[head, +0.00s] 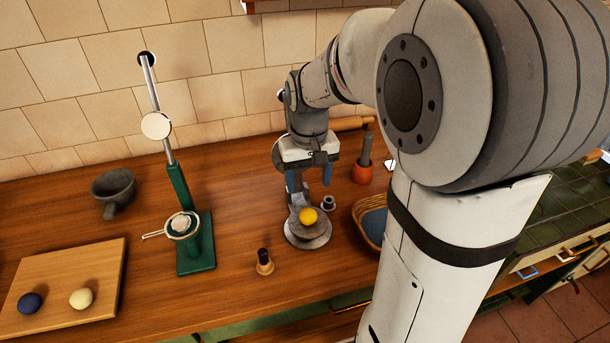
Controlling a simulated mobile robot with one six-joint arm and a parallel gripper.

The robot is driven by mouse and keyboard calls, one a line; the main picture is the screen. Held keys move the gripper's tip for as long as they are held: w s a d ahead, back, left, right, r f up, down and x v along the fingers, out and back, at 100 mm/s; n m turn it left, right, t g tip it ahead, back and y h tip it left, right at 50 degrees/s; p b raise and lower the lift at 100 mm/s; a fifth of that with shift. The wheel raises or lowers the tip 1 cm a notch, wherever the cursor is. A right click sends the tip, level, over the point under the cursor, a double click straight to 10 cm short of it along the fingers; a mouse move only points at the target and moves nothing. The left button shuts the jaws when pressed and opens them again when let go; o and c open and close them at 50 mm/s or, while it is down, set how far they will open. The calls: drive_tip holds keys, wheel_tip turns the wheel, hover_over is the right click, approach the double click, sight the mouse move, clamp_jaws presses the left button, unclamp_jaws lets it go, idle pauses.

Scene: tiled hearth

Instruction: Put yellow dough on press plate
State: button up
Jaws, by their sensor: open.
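The yellow dough (308,216) is a small ball resting on a round grey plate of the press (307,233), in the middle of the wooden counter in the head view. My gripper (308,180) points down just above and behind the dough. Its blue fingers are spread apart, with nothing visible between them. The dough appears clear of the fingers. Part of the press behind the plate is hidden by my gripper.
A wooden board (62,290) holds a dark blue ball (30,303) and a cream ball (81,298). A green stand (196,255), a grey mortar (113,188), a small wooden-based stamp (264,263), a basket (371,222) and an orange pot (362,172) stand around. Counter between board and stand is clear.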

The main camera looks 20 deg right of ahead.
drive_tip(key=s+r+t, duration=0.3)
drive_tip(key=s, duration=1.1)
drive_tip(key=shift+a, duration=0.3)
